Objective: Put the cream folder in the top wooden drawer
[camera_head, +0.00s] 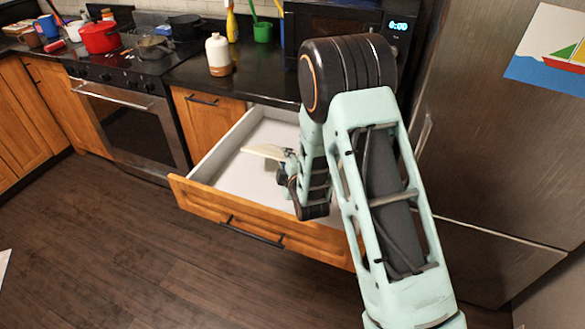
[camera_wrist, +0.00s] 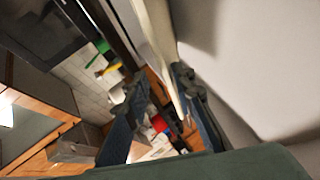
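The wooden drawer (camera_head: 262,229) is pulled out below the counter, with a white interior (camera_head: 234,176). The cream folder (camera_head: 262,151) is inside the drawer's outline, beside the tip of my gripper (camera_head: 287,168). In the wrist view the folder (camera_wrist: 160,40) appears nearly edge-on, close against the right-hand finger. My gripper's fingers (camera_wrist: 165,115) stand apart there, with a clear gap between the left finger and the folder. The white drawer surface (camera_wrist: 245,65) lies to the right, with a shadow on it. My arm hides the drawer's right part. I cannot tell whether the folder touches the bottom.
The stove (camera_head: 128,95) with a red pot (camera_head: 100,38) stands at left. A white bottle (camera_head: 218,55) and a green cup (camera_head: 262,33) stand on the dark counter. A microwave (camera_head: 335,22) is behind my arm. The steel fridge (camera_head: 490,130) is close at right.

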